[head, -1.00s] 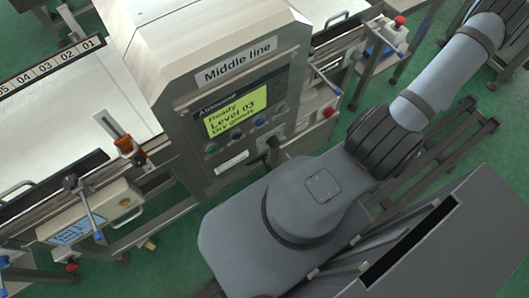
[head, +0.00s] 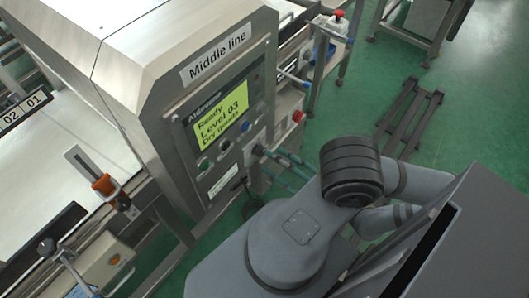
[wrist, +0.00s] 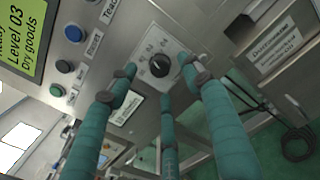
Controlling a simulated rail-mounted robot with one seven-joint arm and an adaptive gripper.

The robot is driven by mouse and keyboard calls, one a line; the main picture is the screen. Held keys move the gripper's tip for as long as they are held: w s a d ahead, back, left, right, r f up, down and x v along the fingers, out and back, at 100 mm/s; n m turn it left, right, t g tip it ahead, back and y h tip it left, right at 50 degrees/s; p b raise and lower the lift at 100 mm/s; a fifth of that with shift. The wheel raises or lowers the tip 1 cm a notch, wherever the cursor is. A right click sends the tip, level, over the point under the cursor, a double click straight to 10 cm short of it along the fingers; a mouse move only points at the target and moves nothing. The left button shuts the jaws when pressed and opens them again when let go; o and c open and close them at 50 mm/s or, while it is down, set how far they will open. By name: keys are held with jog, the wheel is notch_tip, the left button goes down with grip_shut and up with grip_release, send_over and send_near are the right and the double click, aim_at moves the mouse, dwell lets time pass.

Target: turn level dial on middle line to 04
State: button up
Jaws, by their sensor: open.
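The level dial is a black round knob (wrist: 159,65) on a pale plate with small numbers around it, on the front of the middle line's metal cabinet. Its exact pointer setting is too small to read surely. The lit green screen (head: 217,116) reads "Ready, Level 03, Dry goods". My gripper (wrist: 160,82) is open, its several teal fingers spread around the dial's sides and below it in the wrist view. Nothing is between them but the dial in line of sight; I cannot tell if they touch it. In the head view the gripper (head: 283,165) points at the cabinet's lower right.
A blue button (wrist: 64,67) and other push buttons lie left of the dial. A label plate (wrist: 272,45) and a dark cable (wrist: 297,143) are at the right. An orange-handled clamp (head: 104,185) stands beside the conveyor.

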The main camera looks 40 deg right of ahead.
aim_at(263, 153)
jog(key=shift+w+a, duration=0.2)
jog(key=shift+w, duration=0.9)
jog(key=shift+w+a, duration=0.15)
jog(key=shift+w, duration=0.95)
jog(key=c, duration=1.2)
